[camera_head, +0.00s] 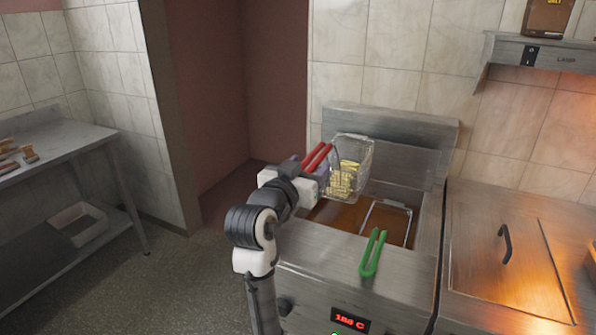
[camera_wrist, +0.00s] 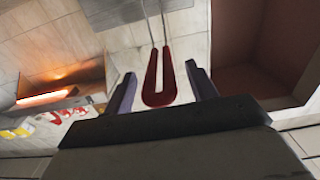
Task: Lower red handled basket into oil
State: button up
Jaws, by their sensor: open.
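The wire basket (camera_head: 350,160) holds yellow fries and sits raised above the left side of the fryer's oil (camera_head: 340,218), near the back panel. Its red handle (camera_head: 317,157) points left towards my gripper. In the wrist view the red U-shaped handle (camera_wrist: 153,78) lies between my open gripper's fingers (camera_wrist: 160,72), with a gap on each side. In the head view my gripper (camera_head: 305,172) is at the handle's end, partly hidden by my wrist. What supports the basket is not clear.
A second basket with a green handle (camera_head: 372,254) sits low in the fryer's right side. The fryer front shows a red display (camera_head: 350,320). A steel lid (camera_head: 505,250) with a black handle is at the right. A steel table (camera_head: 60,148) stands at the left.

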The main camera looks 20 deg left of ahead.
jog(key=shift+w, duration=0.35)
jog(key=shift+c, duration=0.5)
grip_shut()
notch_tip(320, 180, up, 5)
jog(key=p, duration=0.3)
jog(key=shift+p, duration=0.4)
jog(key=shift+s, duration=0.15)
jog(key=shift+s, duration=2.35)
jog(key=shift+a, duration=0.1)
